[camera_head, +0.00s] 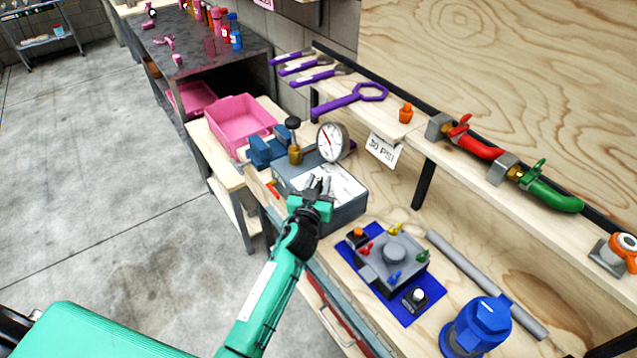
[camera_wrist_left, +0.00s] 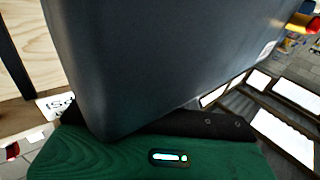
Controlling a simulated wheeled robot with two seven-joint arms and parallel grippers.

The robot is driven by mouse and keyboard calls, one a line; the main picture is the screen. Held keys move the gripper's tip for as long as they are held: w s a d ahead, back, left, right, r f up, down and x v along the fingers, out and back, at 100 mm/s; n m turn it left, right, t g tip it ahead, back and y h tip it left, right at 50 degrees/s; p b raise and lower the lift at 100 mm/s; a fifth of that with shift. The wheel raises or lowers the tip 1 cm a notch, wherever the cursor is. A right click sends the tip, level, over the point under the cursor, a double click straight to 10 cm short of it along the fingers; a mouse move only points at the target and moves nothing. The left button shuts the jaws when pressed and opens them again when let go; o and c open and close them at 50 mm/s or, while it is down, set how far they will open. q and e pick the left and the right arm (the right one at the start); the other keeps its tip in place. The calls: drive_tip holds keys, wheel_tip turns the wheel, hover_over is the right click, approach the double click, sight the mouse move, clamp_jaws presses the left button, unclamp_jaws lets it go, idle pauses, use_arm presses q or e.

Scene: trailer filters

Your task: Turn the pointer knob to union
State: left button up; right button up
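A grey box (camera_head: 346,213) with a white panel (camera_head: 345,188) on its top stands on the bench at the middle of the head view. The gripper covers part of the panel, and I cannot make out the pointer knob or the word union. I cannot tell whether the fingers are open or closed on something. In the left wrist view a large dark grey block (camera_wrist_left: 160,60) fills the middle above a green part and hides what lies beyond. My right gripper is not in view.
A round gauge (camera_head: 332,142) and a brass fitting (camera_head: 295,153) stand behind the box. To the right are a grey manifold (camera_head: 372,268) on a blue mat, a grey pipe (camera_head: 470,270) and a blue canister (camera_head: 478,328). A pink bin (camera_head: 238,122) stands left.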

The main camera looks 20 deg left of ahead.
use_arm(q)
clamp_jaws()
